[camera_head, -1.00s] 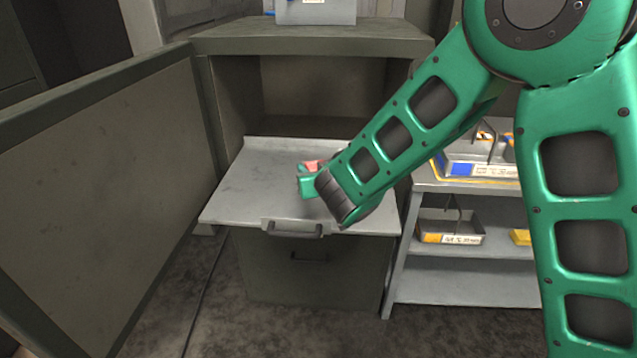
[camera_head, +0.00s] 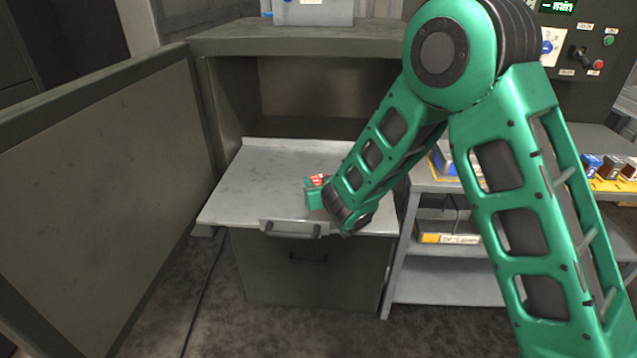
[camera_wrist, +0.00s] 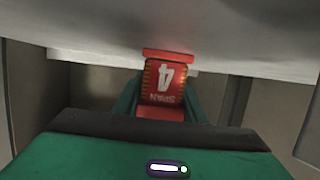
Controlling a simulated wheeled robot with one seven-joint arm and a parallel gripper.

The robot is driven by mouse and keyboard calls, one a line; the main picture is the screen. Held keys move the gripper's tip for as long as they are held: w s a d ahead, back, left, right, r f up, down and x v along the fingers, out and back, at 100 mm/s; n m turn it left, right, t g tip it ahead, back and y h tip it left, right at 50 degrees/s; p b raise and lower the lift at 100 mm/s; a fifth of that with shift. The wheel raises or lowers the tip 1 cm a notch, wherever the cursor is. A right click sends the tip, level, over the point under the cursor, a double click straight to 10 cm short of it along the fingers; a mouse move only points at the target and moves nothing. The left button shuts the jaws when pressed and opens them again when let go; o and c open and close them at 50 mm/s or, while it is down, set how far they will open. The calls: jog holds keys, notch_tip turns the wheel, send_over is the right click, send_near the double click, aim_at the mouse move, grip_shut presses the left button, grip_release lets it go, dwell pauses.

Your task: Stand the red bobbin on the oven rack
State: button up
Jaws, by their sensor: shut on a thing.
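The red bobbin (camera_wrist: 163,85) is between my gripper's fingers in the wrist view, with a "4" and "SPAN" printed on it. Its far flange is close to the pale rack surface; I cannot tell whether it touches. In the head view only a small red part of the bobbin (camera_head: 317,180) shows past my green gripper (camera_head: 314,192). My gripper is shut on the bobbin, over the right front part of the pulled-out oven rack (camera_head: 255,185). The rack is a flat grey plate with a front handle, and it also shows in the wrist view (camera_wrist: 240,58).
The oven door (camera_head: 105,180) stands open at the left. The oven cavity (camera_head: 310,95) behind the rack looks empty. A grey shelf unit (camera_head: 440,290) with trays stands at the right, close to my arm. The rack's left half is clear.

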jog(key=o, duration=1.3)
jog(key=shift+c, duration=0.2)
jog(key=shift+s, duration=0.1)
jog(key=v, duration=1.1)
jog(key=shift+s+d+r, duration=0.15)
jog(key=shift+s, duration=0.2)
